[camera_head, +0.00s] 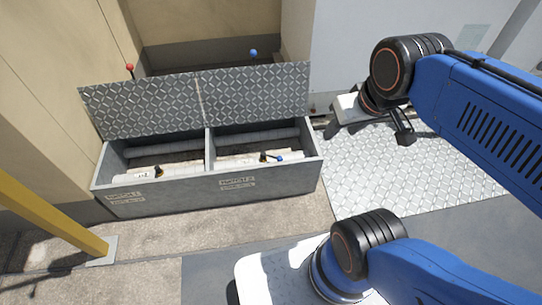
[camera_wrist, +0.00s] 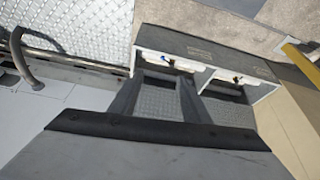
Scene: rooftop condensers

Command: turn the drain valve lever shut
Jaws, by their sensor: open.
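A long grey box (camera_head: 212,190) with two compartments stands against the wall, its diamond-plate lid raised. In its right compartment is a small valve with a blue-tipped lever (camera_head: 272,157), the lever pointing right along the pipe. It also shows in the wrist view (camera_wrist: 168,62). A second small dark fitting (camera_head: 158,171) sits in the left compartment, also in the wrist view (camera_wrist: 237,79); its lever is too small to make out. I cannot tell which is the drain valve. My gripper (camera_head: 372,132) is open and empty, right of the box; its fingers (camera_wrist: 157,88) frame the wrist view.
A red knob (camera_head: 130,67) and a blue knob (camera_head: 253,53) stand at the lid's top edge. A yellow post (camera_head: 50,215) slants at the left front. Diamond-plate floor (camera_head: 410,175) lies right of the box. A grey curved pipe (camera_wrist: 22,58) shows in the wrist view.

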